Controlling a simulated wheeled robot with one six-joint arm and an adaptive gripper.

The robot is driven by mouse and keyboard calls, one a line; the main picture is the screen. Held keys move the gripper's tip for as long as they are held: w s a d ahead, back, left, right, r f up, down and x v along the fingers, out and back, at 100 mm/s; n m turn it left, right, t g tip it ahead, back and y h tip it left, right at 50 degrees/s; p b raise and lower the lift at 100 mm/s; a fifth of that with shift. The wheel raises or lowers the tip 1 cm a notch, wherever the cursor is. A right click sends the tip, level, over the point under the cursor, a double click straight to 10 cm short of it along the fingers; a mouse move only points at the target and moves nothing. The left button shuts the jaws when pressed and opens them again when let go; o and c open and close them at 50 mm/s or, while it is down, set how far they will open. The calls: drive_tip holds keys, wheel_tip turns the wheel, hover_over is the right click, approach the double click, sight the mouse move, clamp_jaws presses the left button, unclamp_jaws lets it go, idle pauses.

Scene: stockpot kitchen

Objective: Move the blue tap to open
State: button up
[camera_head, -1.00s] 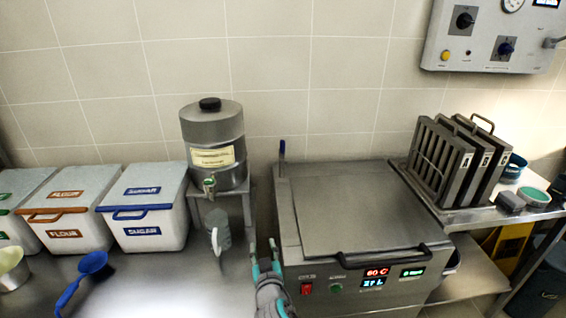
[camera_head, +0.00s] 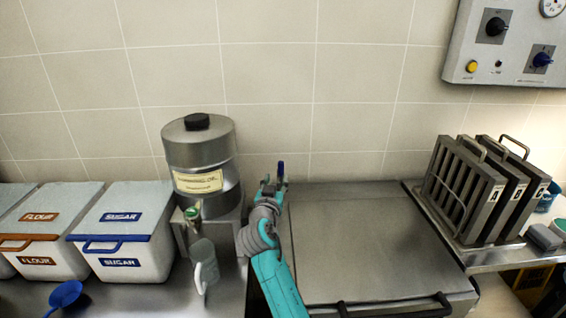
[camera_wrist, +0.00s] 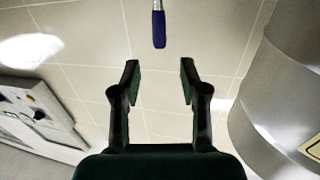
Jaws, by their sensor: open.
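The blue tap shows as an upright lever with a blue handle (camera_head: 281,168) at the back left corner of the steel fryer-like unit (camera_head: 365,240). My gripper (camera_head: 271,184) is open and empty, close to the handle and just left of and below its top in the head view. In the wrist view, the blue handle (camera_wrist: 159,28) lies ahead of the open fingertips (camera_wrist: 159,72), centred on the gap and apart from both fingers. My gripper and arm hide the lower part of the lever in the head view.
A steel drum (camera_head: 203,150) with a spout stands close on the left, also in the wrist view (camera_wrist: 285,95), with a jug (camera_head: 204,265) below. Filter racks (camera_head: 470,190) stand right. A control panel (camera_head: 510,45) hangs on the wall. Sugar (camera_head: 125,225) and flour bins stand left.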

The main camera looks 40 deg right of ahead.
sight(280, 166)
drive_tip(key=x, duration=1)
drive_tip(key=shift+s+f, duration=0.1)
clamp_jaws()
